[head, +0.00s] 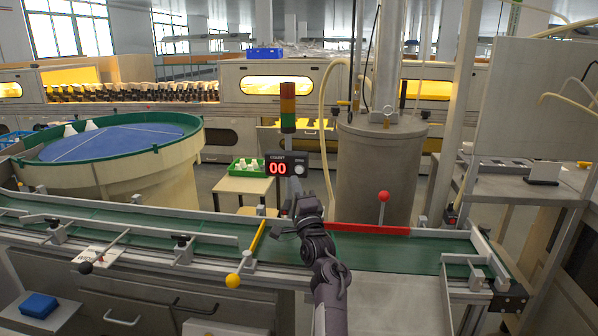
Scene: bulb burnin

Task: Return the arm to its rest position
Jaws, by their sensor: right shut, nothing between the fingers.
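My right arm (330,285) comes in from the bottom, right of centre, and reaches up over the green conveyor belt. My right gripper (298,195) is at its far end, just below the counter display (278,169), which reads 00. The gripper is shut and holds nothing. It overlaps the display's post in the picture; I cannot tell whether they touch. My left gripper is not in view.
The conveyor (385,250) runs across the front with metal rails. A yellow lever with a ball knob (233,281) stands left of my arm, a red-knobbed lever (383,196) to its right. A round blue-topped table (115,142) is at left, a grey tank (378,175) behind.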

